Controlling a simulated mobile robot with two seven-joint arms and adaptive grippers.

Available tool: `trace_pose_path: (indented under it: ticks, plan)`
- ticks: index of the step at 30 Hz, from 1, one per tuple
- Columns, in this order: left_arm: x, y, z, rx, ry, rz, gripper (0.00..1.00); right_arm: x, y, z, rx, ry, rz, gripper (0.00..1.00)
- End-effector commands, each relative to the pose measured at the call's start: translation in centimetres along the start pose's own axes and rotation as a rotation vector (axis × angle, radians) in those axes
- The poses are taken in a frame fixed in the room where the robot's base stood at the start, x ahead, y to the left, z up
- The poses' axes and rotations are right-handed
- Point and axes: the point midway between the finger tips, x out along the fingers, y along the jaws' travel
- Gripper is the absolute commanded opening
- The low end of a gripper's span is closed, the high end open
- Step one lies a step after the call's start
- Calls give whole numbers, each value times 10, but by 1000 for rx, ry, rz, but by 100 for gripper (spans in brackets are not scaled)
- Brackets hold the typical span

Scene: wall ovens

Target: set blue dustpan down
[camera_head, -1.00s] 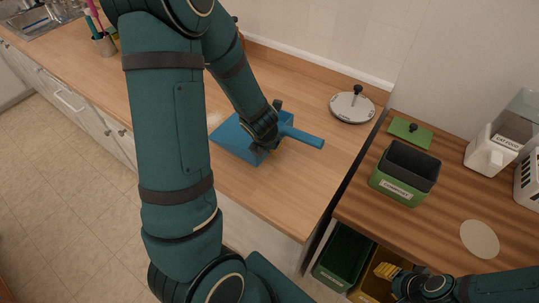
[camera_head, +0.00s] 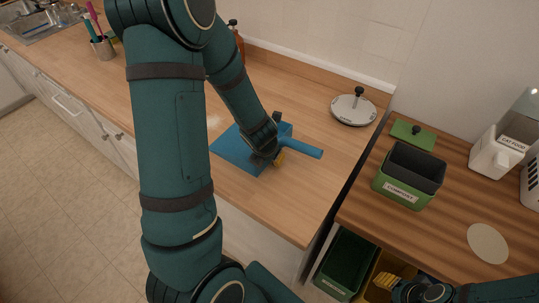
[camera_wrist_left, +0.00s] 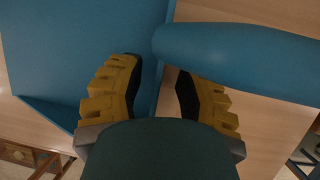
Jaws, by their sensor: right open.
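The blue dustpan (camera_head: 237,150) lies on the light wooden countertop (camera_head: 300,190), its handle (camera_head: 302,147) pointing right. My left gripper (camera_head: 268,154) is over the pan where the handle begins; one yellow finger shows past the pan's edge. In the left wrist view its fingers (camera_wrist_left: 157,88) stand apart, with the pan's edge (camera_wrist_left: 154,98) and some counter showing between them. The handle (camera_wrist_left: 235,55) crosses just beyond the fingertips. Whether a finger still touches the pan, I cannot tell. My right gripper (camera_head: 384,282) is open at the lower right, near the bins, partly cut off from clear view.
A round white lid (camera_head: 353,109) lies at the counter's back. On the darker counter stand a compost bin (camera_head: 402,194), its green lid (camera_head: 413,134) and a white cat food container (camera_head: 494,156). Bins (camera_head: 345,262) sit below. The counter's front right is clear.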

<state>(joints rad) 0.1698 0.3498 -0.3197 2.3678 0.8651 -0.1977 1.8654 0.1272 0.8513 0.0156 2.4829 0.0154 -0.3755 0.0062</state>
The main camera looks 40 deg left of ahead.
Motion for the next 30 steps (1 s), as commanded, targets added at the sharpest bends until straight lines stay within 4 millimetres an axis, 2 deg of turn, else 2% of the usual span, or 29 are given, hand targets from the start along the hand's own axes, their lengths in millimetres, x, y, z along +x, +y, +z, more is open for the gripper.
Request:
trace_pose_path:
  ticks: [8,21,25,30]
  plan:
    - [-7,0,2,1,-1,0,34,-6,-2,-2,1,4,0,47]
    - [-90,1,4,-1,-2,0,34,-61,-20,-9,1,5,-10,47]
    - [-108,0,3,1,-2,-1,34,-73,-24,-10,1,4,-12,47]
    - [-120,1,2,0,0,0,34,-82,-26,-11,2,4,-14,47]
